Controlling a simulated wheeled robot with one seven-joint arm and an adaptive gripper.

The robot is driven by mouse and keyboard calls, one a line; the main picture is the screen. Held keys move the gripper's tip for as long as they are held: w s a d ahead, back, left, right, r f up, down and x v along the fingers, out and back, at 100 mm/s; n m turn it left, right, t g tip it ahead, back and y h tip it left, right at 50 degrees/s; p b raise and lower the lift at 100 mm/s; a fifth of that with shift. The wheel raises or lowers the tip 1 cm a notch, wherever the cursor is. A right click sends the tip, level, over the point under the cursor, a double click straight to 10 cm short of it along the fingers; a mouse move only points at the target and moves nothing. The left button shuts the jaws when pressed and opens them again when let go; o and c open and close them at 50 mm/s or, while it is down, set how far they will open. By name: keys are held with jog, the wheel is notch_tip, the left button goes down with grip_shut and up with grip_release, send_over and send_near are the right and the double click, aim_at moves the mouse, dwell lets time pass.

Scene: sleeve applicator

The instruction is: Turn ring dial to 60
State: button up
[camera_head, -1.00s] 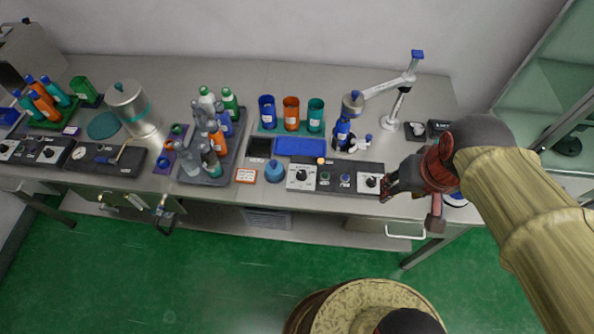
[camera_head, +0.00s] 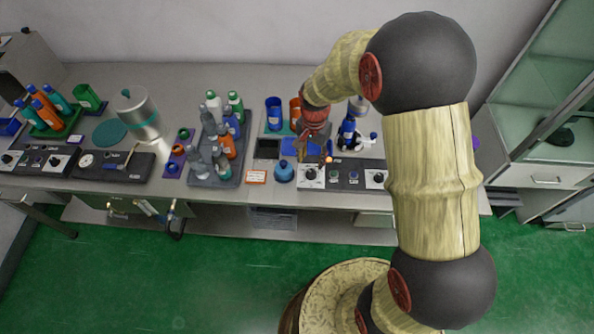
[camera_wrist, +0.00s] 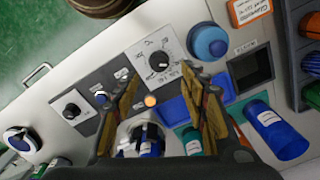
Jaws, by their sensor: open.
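A black dial with a printed scale (camera_wrist: 158,61) sits on a white plate of the control panel, and it also shows in the head view (camera_head: 310,174). Its scale marks are too small to read. A second black dial (camera_wrist: 71,110) is on the same panel, at its right end in the head view (camera_head: 377,178). I cannot tell from labels which is the ring dial. My gripper (camera_wrist: 162,80) is open and empty, with its fingertips just short of the first dial in the wrist view. In the head view my gripper (camera_head: 314,157) hangs above and behind that dial, apart from it.
A blue jar (camera_head: 284,171) stands left of the panel. Blue cup (camera_head: 274,112) and several bottles stand farther back. Two small buttons (camera_head: 344,176) sit between the dials. The front table edge is clear.

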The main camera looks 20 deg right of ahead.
aim_at(311, 172)
jog(key=shift+s+d+m, duration=0.1)
jog(key=shift+m, duration=0.3)
jog(key=shift+f, duration=0.15)
notch_tip(311, 172, down, 8)
jog(key=shift+r+b, duration=0.2)
jog(key=shift+b, duration=0.6)
jog(key=shift+c, duration=0.4)
grip_shut()
